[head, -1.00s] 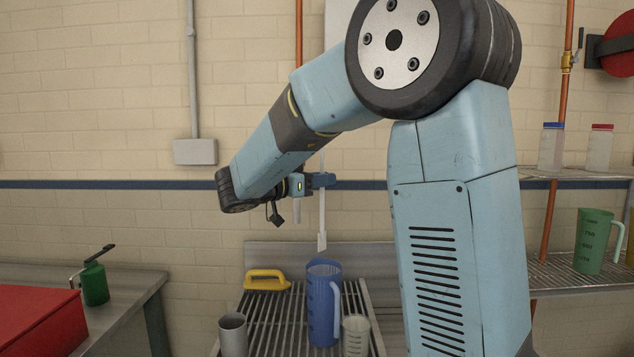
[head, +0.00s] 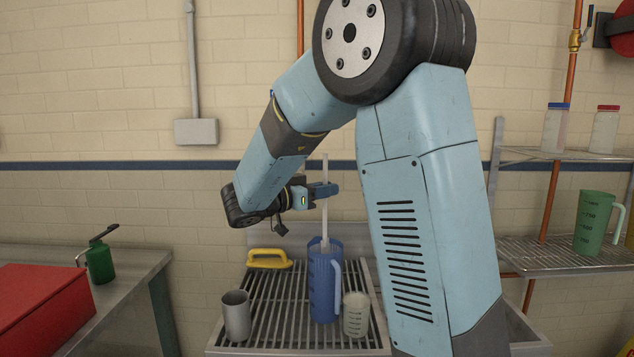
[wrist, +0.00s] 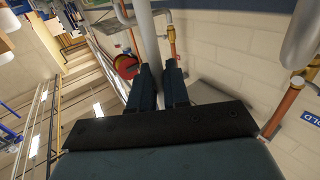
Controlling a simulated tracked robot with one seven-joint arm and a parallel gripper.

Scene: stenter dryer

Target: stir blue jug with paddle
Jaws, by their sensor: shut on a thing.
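My gripper (head: 325,190) is shut on the white paddle (head: 325,215), above the blue jug. The paddle hangs upright, and its lower end is at the jug's mouth, with its tip hidden behind or inside the rim. The blue jug (head: 322,290) stands upright on the slatted rack, handle to the right. In the wrist view my gripper's two fingers (wrist: 158,82) close on the pale paddle shaft (wrist: 147,35). The jug does not show in the wrist view.
On the rack (head: 270,318) a grey cup (head: 236,316) stands left of the jug, a pale measuring cup (head: 355,315) close on its right, and a yellow-handled tool (head: 268,258) behind. A green can (head: 99,262) and red box (head: 40,308) are on the left bench. A green jug (head: 595,222) is on the right shelf.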

